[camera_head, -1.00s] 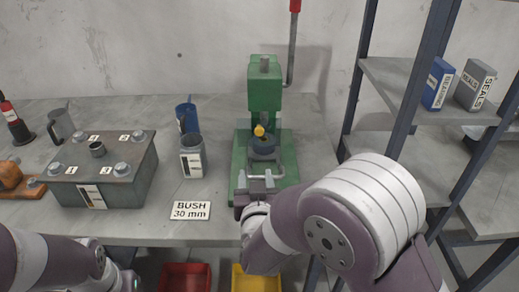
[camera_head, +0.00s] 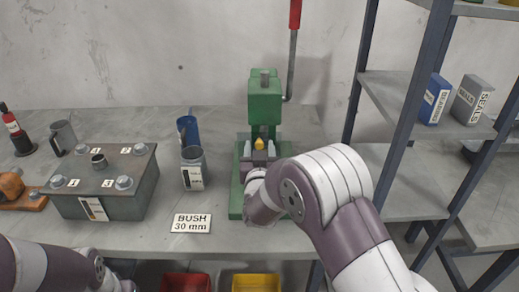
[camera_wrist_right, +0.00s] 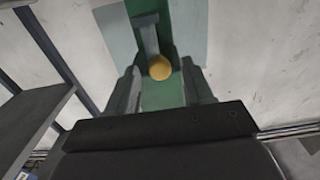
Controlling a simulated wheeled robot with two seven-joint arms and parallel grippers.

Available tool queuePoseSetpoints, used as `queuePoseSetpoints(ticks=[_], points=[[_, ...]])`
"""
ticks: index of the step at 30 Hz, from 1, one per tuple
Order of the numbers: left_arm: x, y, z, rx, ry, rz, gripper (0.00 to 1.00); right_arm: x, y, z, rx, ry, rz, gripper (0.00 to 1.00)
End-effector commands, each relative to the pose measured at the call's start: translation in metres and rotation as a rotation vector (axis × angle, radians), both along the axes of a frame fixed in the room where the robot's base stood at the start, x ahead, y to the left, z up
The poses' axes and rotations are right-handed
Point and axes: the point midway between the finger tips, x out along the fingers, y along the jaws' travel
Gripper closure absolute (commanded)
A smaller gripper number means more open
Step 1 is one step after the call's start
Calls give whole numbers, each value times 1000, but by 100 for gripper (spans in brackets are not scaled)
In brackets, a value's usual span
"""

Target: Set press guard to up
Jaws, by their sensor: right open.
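The green press (camera_head: 264,100) stands on the bench against the wall, with a red-handled lever (camera_head: 294,15) rising at its right. A yellow knob (camera_head: 259,143) sits at the front of the press, below its head. In the right wrist view the knob (camera_wrist_right: 160,67) shows at the end of a grey bar (camera_wrist_right: 148,36). I cannot make out the rest of the guard. My right gripper (camera_head: 259,150) is open, with one finger on each side of the knob and a gap to both in the wrist view (camera_wrist_right: 162,85). My left arm shows at bottom left; its gripper is out of frame.
A grey box with bolts (camera_head: 105,182), a grey cup (camera_head: 193,170), a blue cup (camera_head: 187,128) and a BUSH 30 mm card (camera_head: 192,223) are left of the press. A shelf rack (camera_head: 398,130) stands close on the right. Red (camera_head: 186,282) and yellow bins (camera_head: 256,283) sit below the bench edge.

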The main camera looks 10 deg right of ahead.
Motion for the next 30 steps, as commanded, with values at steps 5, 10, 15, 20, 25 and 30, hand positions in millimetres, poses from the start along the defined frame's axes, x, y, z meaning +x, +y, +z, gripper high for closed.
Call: queuePoseSetpoints(ticks=[5,10,15,20,25,30], points=[[0,0,0,0,0,0,100,0,0,0,0,0,0,78],[0,0,0,0,0,0,100,0,0,0,0,0,0,100],[0,0,14,0,0,0,100,0,0,22,1,-2,0,100],[0,0,36,0,0,0,100,0,0,64,2,-7,-1,100],[0,0,48,0,0,0,100,0,0,88,0,-3,0,100],[0,0,48,0,0,0,100,0,0,91,0,-3,0,100]])
